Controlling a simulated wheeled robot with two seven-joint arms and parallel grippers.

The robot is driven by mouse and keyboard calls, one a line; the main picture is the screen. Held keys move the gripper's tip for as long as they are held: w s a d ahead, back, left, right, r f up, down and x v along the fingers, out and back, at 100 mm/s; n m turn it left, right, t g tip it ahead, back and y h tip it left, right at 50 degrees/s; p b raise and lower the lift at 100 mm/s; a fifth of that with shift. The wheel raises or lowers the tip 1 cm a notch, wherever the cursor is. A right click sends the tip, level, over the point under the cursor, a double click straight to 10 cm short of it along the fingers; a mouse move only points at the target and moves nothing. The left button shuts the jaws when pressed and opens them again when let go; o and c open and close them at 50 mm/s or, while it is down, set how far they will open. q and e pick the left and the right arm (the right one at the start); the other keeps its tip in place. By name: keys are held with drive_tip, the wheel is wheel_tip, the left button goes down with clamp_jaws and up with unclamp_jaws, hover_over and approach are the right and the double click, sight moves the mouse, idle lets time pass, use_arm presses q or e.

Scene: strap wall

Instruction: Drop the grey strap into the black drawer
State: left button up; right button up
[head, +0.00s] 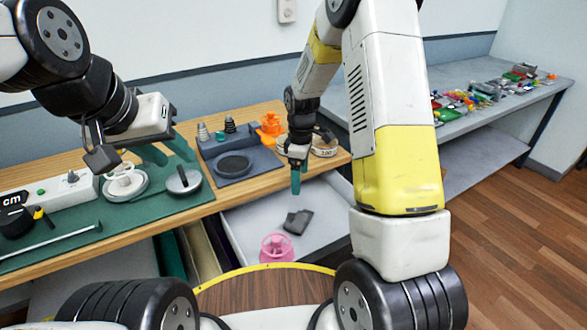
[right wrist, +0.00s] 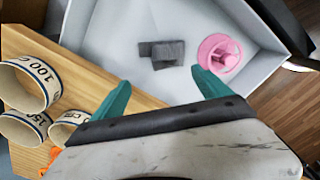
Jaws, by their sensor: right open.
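A dark grey folded piece, which looks like the grey strap (head: 297,221), lies on the floor of an open, light grey drawer (head: 247,226) under the bench. It also shows in the right wrist view (right wrist: 167,53), lying flat, apart from the drawer walls. My right gripper (head: 296,181) is above the drawer, pointing down. In the right wrist view its teal fingers (right wrist: 160,91) are spread with nothing between them. My left gripper (head: 166,150) is over the green mat, its teal fingers apart and apparently empty.
A pink spool (head: 277,247) stands in the drawer close to the strap. Labelled rolls (right wrist: 25,85) sit at the bench edge beside my right gripper. White round pieces (head: 125,182) and a grey tray (head: 234,165) are on the bench. A side table (head: 480,110) holds small clutter.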

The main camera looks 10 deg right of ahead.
drive_tip(key=shift+r, duration=2.3)
drive_tip(key=s+d+r+m+t+y, duration=0.1)
drive_tip(key=s+r+m+t, duration=0.15)
drive_tip(key=s+r, duration=0.4)
drive_tip(key=s+d+r+m+t, duration=0.1)
drive_tip(key=s+r+m, duration=0.25)
drive_tip(key=r, duration=0.55)
drive_tip(key=s+r+m+t, duration=0.1)
drive_tip(key=s+r+m, duration=0.2)
drive_tip(key=s, duration=0.4)
drive_tip(key=s+r+m+t+y, duration=0.1)
drive_tip(key=s+r+m, duration=0.2)
drive_tip(key=s, duration=0.4)
drive_tip(key=shift+d+r+m+t, duration=0.2)
drive_tip(key=shift+d+m+t, duration=0.15)
drive_tip(key=shift+m, duration=0.15)
